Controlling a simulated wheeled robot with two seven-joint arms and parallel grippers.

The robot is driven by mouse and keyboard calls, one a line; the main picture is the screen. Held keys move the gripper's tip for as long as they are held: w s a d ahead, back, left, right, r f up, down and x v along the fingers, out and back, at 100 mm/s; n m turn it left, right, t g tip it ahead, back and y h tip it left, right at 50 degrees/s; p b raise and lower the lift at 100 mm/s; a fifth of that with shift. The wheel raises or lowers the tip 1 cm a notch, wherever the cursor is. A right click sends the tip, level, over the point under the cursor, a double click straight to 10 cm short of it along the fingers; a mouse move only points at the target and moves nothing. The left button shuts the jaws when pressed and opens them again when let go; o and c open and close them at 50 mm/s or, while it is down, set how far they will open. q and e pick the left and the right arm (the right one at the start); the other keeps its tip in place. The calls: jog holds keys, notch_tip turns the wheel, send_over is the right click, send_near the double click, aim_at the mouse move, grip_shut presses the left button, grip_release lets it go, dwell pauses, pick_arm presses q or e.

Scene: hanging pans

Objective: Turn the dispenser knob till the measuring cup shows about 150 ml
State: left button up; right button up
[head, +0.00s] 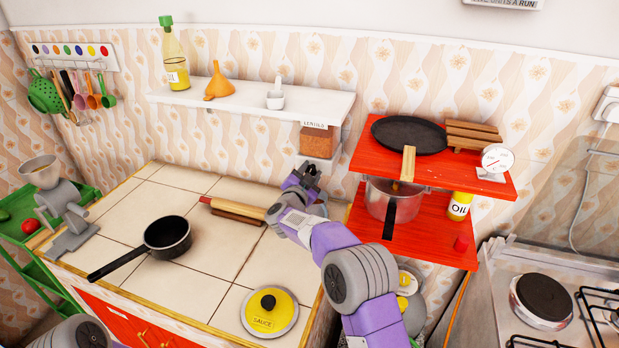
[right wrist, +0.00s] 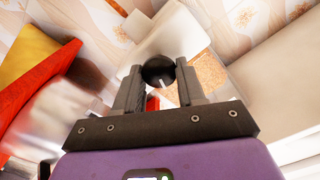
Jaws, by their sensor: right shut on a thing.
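The dispenser (head: 317,140), labelled LENTILS and filled with brown grains, hangs on the wall under the right end of the white shelf. My right gripper (head: 302,178) is just below its front. In the right wrist view, the round black knob (right wrist: 158,70) with a white mark sits between the fingertips of my right gripper (right wrist: 160,82), which is shut on it. Brown grains (right wrist: 210,72) show behind the right finger. I cannot make out the measuring cup or its level; my right gripper and arm cover the area below the dispenser. My left gripper is out of view.
A rolling pin (head: 236,209), a black saucepan (head: 167,237) and a sauce lid (head: 268,311) lie on the tiled counter (head: 190,285). The white shelf (head: 235,112) is above the gripper. A red shelf unit (head: 440,248) with pans stands to the right.

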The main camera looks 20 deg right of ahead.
jog(key=shift+m, duration=0.5)
jog(key=o, duration=1.1)
jog(key=shift+c, duration=0.2)
jog(key=v, duration=0.7)
jog(key=shift+s+a, duration=0.2)
jog(key=shift+s, duration=0.05)
jog(key=shift+f, duration=0.1)
